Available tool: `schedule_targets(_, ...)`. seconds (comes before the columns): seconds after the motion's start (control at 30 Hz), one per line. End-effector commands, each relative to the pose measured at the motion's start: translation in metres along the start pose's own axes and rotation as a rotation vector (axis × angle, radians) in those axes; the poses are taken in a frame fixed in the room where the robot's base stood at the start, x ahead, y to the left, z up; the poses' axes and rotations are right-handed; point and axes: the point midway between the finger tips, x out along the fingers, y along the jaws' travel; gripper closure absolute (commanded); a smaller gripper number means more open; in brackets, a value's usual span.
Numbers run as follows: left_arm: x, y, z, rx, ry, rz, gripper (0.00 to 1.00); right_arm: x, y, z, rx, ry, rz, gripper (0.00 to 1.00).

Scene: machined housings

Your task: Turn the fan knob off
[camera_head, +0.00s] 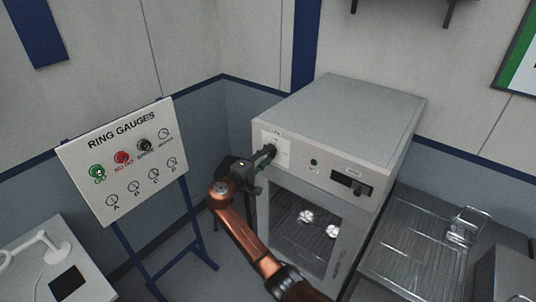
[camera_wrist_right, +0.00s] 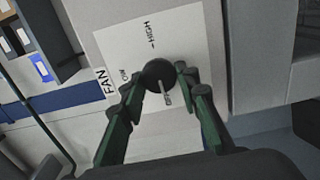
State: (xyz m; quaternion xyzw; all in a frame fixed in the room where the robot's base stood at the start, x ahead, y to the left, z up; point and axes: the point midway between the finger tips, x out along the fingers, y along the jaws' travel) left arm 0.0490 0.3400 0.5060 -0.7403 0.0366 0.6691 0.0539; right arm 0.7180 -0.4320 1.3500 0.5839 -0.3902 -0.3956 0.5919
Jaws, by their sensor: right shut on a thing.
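The fan knob (camera_wrist_right: 158,73) is a round dark knob on a white label plate (camera_wrist_right: 185,45) marked FAN and HIGH. A pale line on it points down in the wrist view, towards small lettering that is partly hidden. In the head view the plate (camera_head: 283,158) is at the upper left of the oven-like cabinet's front. My right gripper (camera_wrist_right: 160,82) has its green fingers closed on either side of the knob. In the head view my right gripper (camera_head: 264,160) reaches the plate and mostly hides the knob. My left gripper is not in view.
The grey cabinet (camera_head: 345,115) has a round green button (camera_head: 314,162), a dark display (camera_head: 351,184) and a window with pale parts inside. A ring gauges board (camera_head: 125,160) stands left. A wire rack table (camera_head: 415,245) stands right.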

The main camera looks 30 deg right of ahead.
Motion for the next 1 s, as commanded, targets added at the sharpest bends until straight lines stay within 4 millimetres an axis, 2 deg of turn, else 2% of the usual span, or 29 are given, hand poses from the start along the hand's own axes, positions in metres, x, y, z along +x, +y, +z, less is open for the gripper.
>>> schedule_targets(0.3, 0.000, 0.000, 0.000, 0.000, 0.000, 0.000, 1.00, 0.000, -0.001, 0.000, -0.004, 0.001, 0.000, 0.95)
schedule_targets(0.33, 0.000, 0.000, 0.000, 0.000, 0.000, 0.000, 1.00, 0.000, -0.001, 0.000, -0.003, 0.001, 0.000, 0.69)
schedule_targets(0.57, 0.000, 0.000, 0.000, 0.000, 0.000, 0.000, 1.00, 0.000, -0.001, 0.000, -0.002, 0.000, 0.000, 0.54)
schedule_targets(0.87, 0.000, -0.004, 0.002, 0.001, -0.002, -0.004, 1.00, -0.002, 0.000, 0.000, -0.001, 0.001, 0.000, 0.54)
schedule_targets(1.0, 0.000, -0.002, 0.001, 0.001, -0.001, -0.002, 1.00, -0.016, -0.001, -0.001, -0.002, 0.002, -0.001, 0.54)
